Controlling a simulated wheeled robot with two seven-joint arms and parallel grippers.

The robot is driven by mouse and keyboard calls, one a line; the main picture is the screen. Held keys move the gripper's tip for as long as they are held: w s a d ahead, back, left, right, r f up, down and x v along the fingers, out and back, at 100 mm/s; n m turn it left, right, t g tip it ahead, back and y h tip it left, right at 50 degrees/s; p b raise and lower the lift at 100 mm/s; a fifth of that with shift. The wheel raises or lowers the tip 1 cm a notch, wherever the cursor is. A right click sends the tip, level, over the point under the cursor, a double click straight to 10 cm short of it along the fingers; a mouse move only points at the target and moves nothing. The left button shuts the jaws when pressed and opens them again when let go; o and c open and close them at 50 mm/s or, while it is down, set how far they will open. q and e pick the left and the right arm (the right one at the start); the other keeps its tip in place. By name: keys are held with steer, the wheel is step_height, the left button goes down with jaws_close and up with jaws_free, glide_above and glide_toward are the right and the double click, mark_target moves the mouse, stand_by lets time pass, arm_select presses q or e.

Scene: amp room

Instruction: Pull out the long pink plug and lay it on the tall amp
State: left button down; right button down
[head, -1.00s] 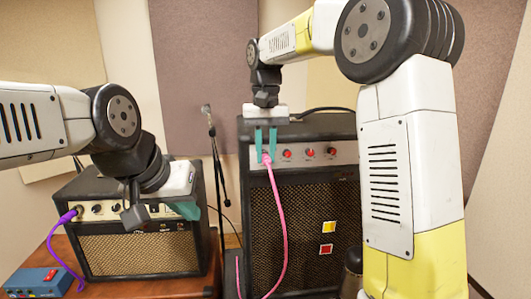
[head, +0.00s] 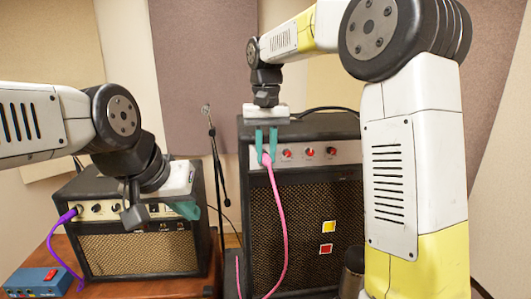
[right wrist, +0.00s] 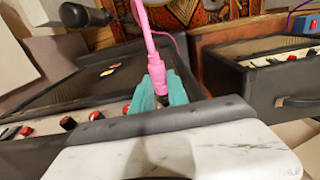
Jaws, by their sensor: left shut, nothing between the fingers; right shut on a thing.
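The pink plug (head: 267,160) is at the left end of the tall amp's control panel, with its pink cable hanging down the grille. My right gripper (head: 267,146) is shut on it from above, teal fingers on either side. In the right wrist view the pink plug (right wrist: 158,66) shows between the fingers (right wrist: 160,88), with a dark part below it. I cannot tell whether its tip is in the jack. The tall amp (head: 315,210) is black, with a flat top (head: 325,124). My left gripper (head: 190,210) is shut and empty in front of the small amp.
The small amp (head: 140,252) stands on a wooden table at left, with a purple plug (head: 66,216) in its panel. A blue box (head: 40,280) with a red switch lies beside it. A microphone stand (head: 214,165) rises between the amps.

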mark_target(268, 160)
steer(key=shift+s+d+r, duration=0.1)
steer(key=shift+s+r, duration=0.05)
steer(key=shift+s, duration=0.7)
steer(key=shift+s+d+r, duration=0.1)
steer(key=shift+s+r, duration=0.05)
steer(key=shift+s, duration=0.65)
